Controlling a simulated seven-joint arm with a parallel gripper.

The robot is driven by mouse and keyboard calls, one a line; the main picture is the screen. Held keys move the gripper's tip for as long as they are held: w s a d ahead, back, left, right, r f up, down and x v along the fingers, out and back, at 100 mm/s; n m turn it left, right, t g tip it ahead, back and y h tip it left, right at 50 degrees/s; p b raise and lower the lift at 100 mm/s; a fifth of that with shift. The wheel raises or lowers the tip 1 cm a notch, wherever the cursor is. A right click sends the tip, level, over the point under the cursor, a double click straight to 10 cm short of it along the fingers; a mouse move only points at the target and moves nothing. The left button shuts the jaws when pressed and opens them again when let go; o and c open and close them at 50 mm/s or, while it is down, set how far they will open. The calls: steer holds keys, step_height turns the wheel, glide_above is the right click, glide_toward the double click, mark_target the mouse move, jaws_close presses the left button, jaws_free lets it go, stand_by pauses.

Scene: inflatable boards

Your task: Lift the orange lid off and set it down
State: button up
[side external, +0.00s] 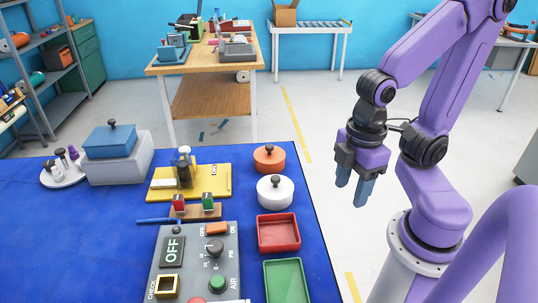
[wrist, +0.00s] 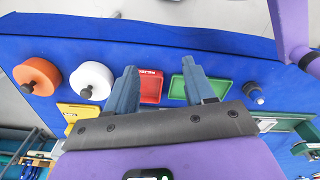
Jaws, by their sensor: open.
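The orange lid (side external: 270,152) is round with a dark knob and sits at the far right part of the blue table, on or as part of a round orange body; the seam is too small to tell. It also shows at the left of the wrist view (wrist: 40,74). My gripper (side external: 352,190) is open and empty, held off the table's right edge, to the right of the orange lid and apart from it. In the wrist view, its fingers (wrist: 159,70) spread in front of the red and green trays.
A white round pot (side external: 275,195) stands just in front of the orange one. Nearer are a red tray (side external: 279,247) and a green tray (side external: 270,283). A yellow board (side external: 215,181), grey control panel (side external: 190,280) and blue-lidded box (side external: 118,168) stand left.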

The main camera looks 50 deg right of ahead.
steer(key=w+a+r+m, duration=0.1)
steer(key=w+r+m, duration=0.1)
steer(key=w+m, duration=0.5)
step_height(320, 180, up, 5)
steer(key=m+t+h, duration=0.1)
steer(key=m+h, duration=0.2)
steer(key=m, duration=1.4)
glide_above(269, 146)
steer(key=s+a, duration=0.3)
steer(key=a, duration=0.1)
steer(key=x, duration=1.1)
steer(key=w+x, duration=0.1)
steer(key=x, duration=0.5)
steer(key=shift+r, duration=0.1)
jaws_close()
